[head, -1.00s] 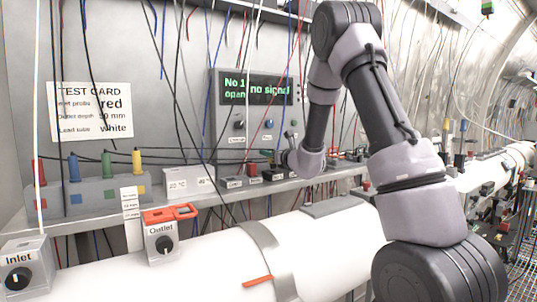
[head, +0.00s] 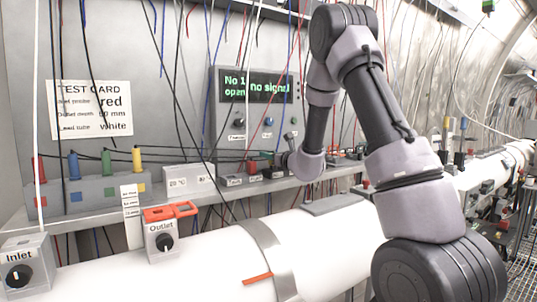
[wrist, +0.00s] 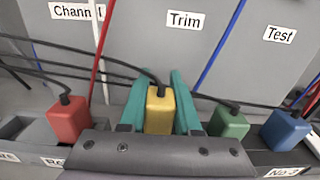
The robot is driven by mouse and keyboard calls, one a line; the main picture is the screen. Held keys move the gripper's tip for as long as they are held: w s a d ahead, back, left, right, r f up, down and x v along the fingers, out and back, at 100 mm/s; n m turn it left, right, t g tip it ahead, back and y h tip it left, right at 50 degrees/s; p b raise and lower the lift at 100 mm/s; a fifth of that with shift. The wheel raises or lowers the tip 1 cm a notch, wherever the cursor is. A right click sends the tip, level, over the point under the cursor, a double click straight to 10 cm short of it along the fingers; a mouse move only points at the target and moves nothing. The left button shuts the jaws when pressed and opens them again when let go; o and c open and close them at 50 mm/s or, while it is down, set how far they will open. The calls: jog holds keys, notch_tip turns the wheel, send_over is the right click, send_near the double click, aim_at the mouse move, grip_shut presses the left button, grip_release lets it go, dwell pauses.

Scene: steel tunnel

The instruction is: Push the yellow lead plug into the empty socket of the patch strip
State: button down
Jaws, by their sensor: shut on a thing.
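The yellow plug (wrist: 158,115) is in the wrist view, between the two teal fingers of my gripper (wrist: 157,98), which are shut on it. A dark lead leaves its top. It stands roughly upright in line with a red plug (wrist: 69,120) on the left and green (wrist: 229,122) and blue (wrist: 285,130) plugs on the right along the patch strip (wrist: 258,160). My gripper body hides the yellow plug's lower end and the socket under it, so I cannot tell how deep it sits. In the head view my arm's end mostly hides the plug.
A display (head: 254,88) reads "No 1 open, no signal". Dark leads cross close behind the plugs. Red and blue wires hang before the panel. At left, a grey block (head: 92,190) holds several coloured plugs. A white pipe (head: 200,262) with an Outlet box (head: 160,240) runs in front.

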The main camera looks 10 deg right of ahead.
jog(key=shift+f, duration=0.75)
jog(key=c, duration=0.5)
grip_release()
jog(key=v, duration=1)
jog(key=shift+s+d, duration=0.2)
jog(key=shift+s, duration=0.15)
